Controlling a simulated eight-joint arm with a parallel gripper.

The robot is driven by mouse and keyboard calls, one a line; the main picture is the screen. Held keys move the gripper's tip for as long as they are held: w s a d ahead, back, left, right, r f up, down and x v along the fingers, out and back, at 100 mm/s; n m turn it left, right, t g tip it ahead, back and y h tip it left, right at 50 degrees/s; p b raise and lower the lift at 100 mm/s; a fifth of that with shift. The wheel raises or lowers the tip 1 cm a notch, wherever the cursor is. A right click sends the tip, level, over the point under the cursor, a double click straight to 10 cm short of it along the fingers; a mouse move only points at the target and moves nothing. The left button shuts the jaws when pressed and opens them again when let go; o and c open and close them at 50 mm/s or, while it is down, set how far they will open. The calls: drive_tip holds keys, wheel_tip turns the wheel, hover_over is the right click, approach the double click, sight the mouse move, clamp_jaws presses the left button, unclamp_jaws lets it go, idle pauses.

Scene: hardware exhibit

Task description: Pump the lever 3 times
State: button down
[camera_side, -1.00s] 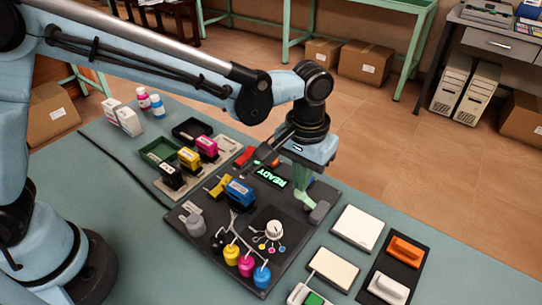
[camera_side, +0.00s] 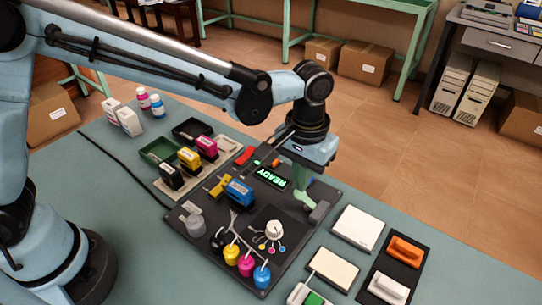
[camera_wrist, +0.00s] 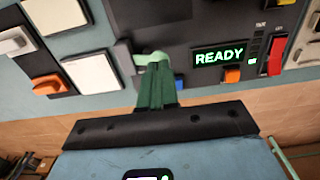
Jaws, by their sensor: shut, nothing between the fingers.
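The black panel (camera_side: 208,237) lies on the green table with a lit display (camera_side: 271,178) reading READY; the display also shows in the wrist view (camera_wrist: 219,55). A grey block (camera_side: 320,212) at the panel's right edge looks like part of the lever; in the wrist view a grey part (camera_wrist: 124,58) sits just left of my fingertips. My gripper (camera_side: 301,203) points down, shut and empty, with its green fingertips low beside the grey block. In the wrist view my gripper (camera_wrist: 152,59) has its pale tips at the panel. I cannot tell whether they touch the lever.
A red switch (camera_wrist: 276,55) and an orange button (camera_wrist: 232,76) flank the display. A blue stamp (camera_side: 239,191), a white dial (camera_side: 274,229) and several colored knobs are on the panel. White pads (camera_side: 357,227) and orange and white handles (camera_side: 405,250) lie to the right.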

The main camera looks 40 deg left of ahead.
drive_tip(key=shift+f, duration=0.1)
drive_tip(key=shift+f, duration=0.35)
drive_tip(key=shift+f, duration=1.2)
drive_tip(key=shift+r, duration=1.7)
drive_tip(key=shift+f, duration=1.6)
drive_tip(key=shift+r, duration=1.6)
